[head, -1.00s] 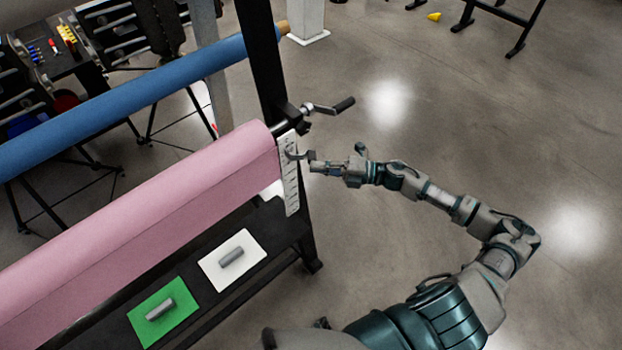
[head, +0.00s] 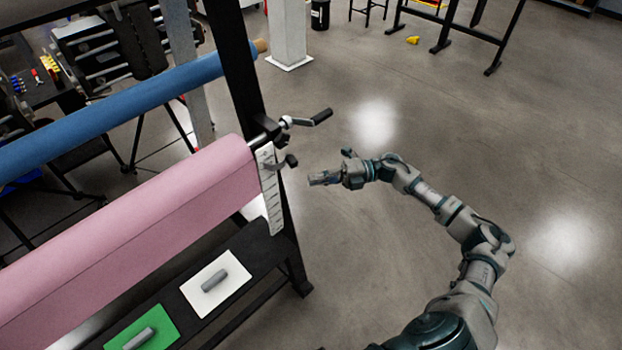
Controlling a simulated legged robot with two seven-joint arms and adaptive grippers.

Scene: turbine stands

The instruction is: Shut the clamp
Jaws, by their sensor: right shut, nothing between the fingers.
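The clamp (head: 266,132) is a dark fitting at the right end of the pink roll (head: 150,220), on the black stand post. A crank with a black grip (head: 320,117) sticks out to the right of it. A small dark lever (head: 284,162) with a rounded end juts out below, beside a white scale plate (head: 271,200). I cannot tell whether the clamp is fully closed. My right gripper (head: 314,180) is shut and empty, pointing left, a short gap right of the lever and apart from it. My left gripper is not in view.
A blue roll (head: 120,108) lies behind the pink one. The shelf below bears a white card (head: 232,292) and a green card (head: 168,318), each with a grey cylinder. A white pillar (head: 288,40) stands behind.

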